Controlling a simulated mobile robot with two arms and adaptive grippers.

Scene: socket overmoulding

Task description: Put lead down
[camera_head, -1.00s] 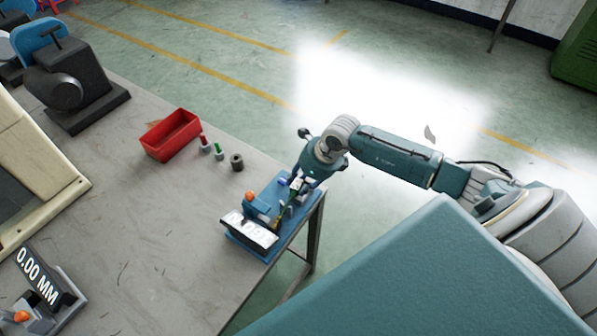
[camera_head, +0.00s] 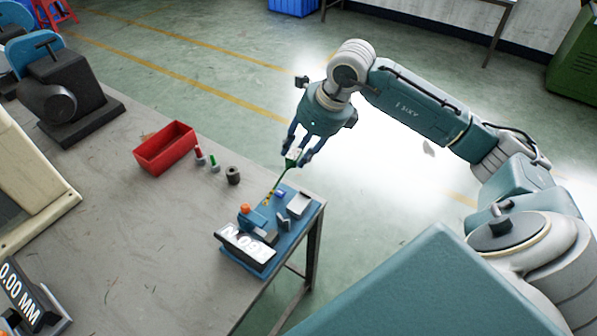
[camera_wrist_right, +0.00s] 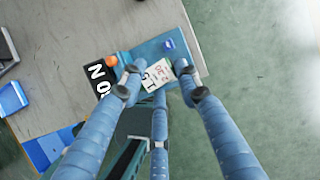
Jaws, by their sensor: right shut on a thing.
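My right gripper (camera_head: 301,152) is shut on the lead, above the back of the blue tester. The lead (camera_head: 281,181) has a thin green body and hangs slanting down to the left. The blue tester (camera_head: 284,238) stands at the table's corner with a tilted white-on-black display (camera_head: 245,246). My left gripper is not in view.
A red bin (camera_head: 165,149) stands on the grey table (camera_head: 150,235), with red and green-topped small parts (camera_head: 206,160) and a dark cylinder (camera_head: 233,175) beside it. A black machine (camera_head: 70,100) and a gauge with a display (camera_head: 22,292) are at left. The table's middle is clear.

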